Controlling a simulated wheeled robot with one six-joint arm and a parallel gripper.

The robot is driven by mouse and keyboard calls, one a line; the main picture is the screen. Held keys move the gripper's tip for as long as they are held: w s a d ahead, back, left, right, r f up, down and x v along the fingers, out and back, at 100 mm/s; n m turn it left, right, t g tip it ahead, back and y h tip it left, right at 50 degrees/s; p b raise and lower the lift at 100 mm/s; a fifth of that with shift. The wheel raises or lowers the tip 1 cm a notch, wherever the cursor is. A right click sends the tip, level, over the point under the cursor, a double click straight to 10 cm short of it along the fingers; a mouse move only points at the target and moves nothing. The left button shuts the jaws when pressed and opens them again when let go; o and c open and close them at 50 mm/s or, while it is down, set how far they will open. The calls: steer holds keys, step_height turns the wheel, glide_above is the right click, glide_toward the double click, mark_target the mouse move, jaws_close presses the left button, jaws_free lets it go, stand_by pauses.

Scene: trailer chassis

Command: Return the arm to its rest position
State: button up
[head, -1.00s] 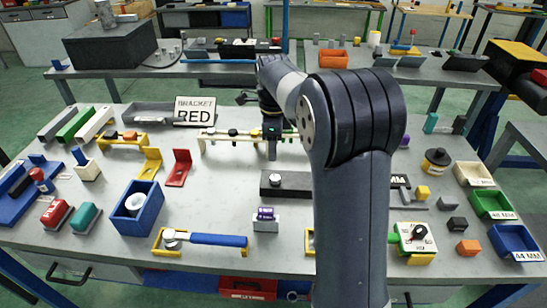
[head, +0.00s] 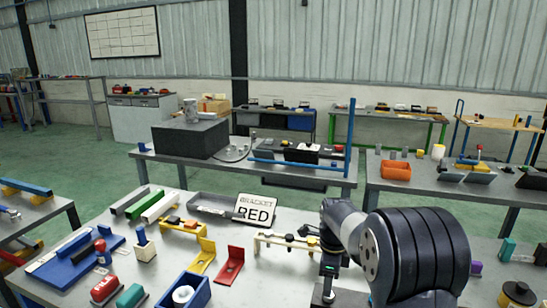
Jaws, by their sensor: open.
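My arm (head: 410,250) comes in from the bottom right of the head view and bends down at the wrist. My gripper (head: 328,284) points down over the near table (head: 130,225), at the right end of a pale rail (head: 272,240) that carries small dark parts. The fingers are small and dark here, and nothing shows held between them. A grey block with a dark top (head: 345,299) lies just under or behind the gripper; I cannot tell whether they touch.
A sign reading BRACKET RED (head: 256,208) stands behind the rail. A red bracket (head: 230,265) and a yellow bracket (head: 203,256) stand to the left. A blue bin (head: 186,290) is at the front. Benches stand behind, with green floor between.

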step_height(320, 180, down, 4)
steer(key=shift+r, duration=0.25)
step_height(320, 180, up, 11)
step_height(320, 180, down, 11)
steer(key=shift+f, duration=0.1)
steer(key=n, duration=0.5)
steer(key=shift+s+n, duration=0.15)
steer(key=shift+n, duration=0.15)
steer(key=n, duration=0.6)
steer(key=shift+s, duration=0.1)
steer(key=n, duration=0.6)
steer(key=shift+d, duration=0.15)
steer(key=n, duration=0.5)
steer(key=shift+d+n, duration=0.1)
steer(key=shift+n, duration=0.3)
